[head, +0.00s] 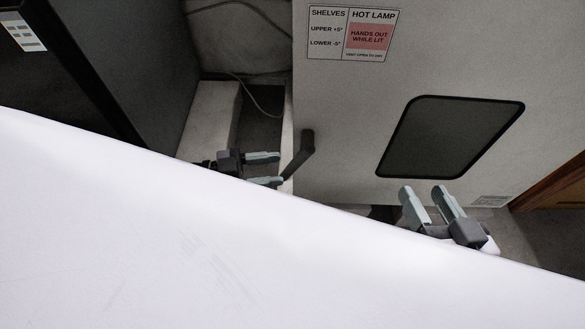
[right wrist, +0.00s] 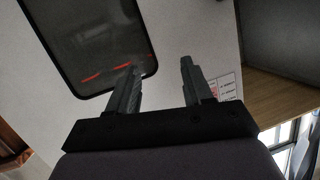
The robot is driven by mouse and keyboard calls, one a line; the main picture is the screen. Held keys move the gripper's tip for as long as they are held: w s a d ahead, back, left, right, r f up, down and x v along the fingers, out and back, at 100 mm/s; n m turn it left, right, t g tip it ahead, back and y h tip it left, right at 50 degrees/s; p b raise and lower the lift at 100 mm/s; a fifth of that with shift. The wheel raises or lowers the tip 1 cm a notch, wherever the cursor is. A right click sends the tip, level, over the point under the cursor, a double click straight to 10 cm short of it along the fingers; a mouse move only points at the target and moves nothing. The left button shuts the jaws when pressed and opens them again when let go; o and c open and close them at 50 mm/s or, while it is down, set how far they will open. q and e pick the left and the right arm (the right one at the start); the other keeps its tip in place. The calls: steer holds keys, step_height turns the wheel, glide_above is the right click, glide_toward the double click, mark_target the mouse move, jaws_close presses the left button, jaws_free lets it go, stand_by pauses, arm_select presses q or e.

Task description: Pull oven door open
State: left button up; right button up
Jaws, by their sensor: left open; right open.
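The oven door (head: 345,110) is a pale panel with a dark rounded window (head: 450,137), and it looks shut. Its dark handle (head: 300,152) is at the door's left edge in the head view. My left gripper (head: 279,169) is open, its two fingers pointing right, close to the handle's lower part; I cannot tell whether they touch it. My right gripper (head: 422,193) is open and empty, below the window. In the right wrist view the open fingers (right wrist: 157,85) point toward the door, near the window (right wrist: 85,40). The handle is not visible there.
A label sheet (head: 353,32) about shelves and a hot lamp is on the door's upper left. A dark cabinet (head: 140,60) stands at the left, with a cable (head: 245,92) in the gap. A large white surface covers the head view's lower part.

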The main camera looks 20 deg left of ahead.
mark_target(287, 168)
arm_select(q)
steer(key=b+x, duration=0.1)
steer(key=x, duration=0.4)
steer(key=shift+d, duration=0.15)
jaws_close()
